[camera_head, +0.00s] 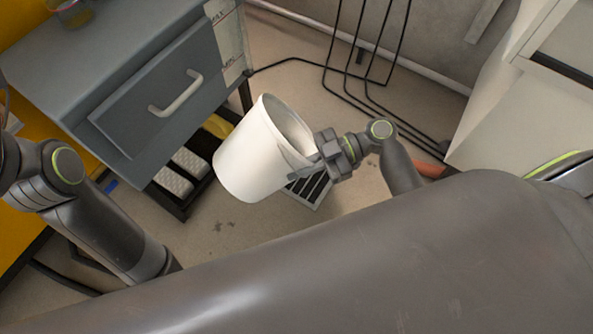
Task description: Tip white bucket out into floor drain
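The white bucket (248,158) is in the middle of the head view, above the floor. It is tilted, with its opening toward the upper right; I see its inner wall but not its bottom or contents. My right gripper (304,168) is shut on the bucket at the right side of its rim; the fingers are partly hidden there. The floor drain (313,190), a dark slotted grate in a pale frame, shows below and right of the bucket, partly covered by the bucket and gripper. My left arm is at the left; its gripper is not in view.
A grey cabinet (150,85) with a drawer handle (176,94) stands at the upper left, close to the bucket. Trays (172,181) sit on a low shelf under it. Black pipes (362,75) run along the back wall. A white cabinet (515,115) stands at the right.

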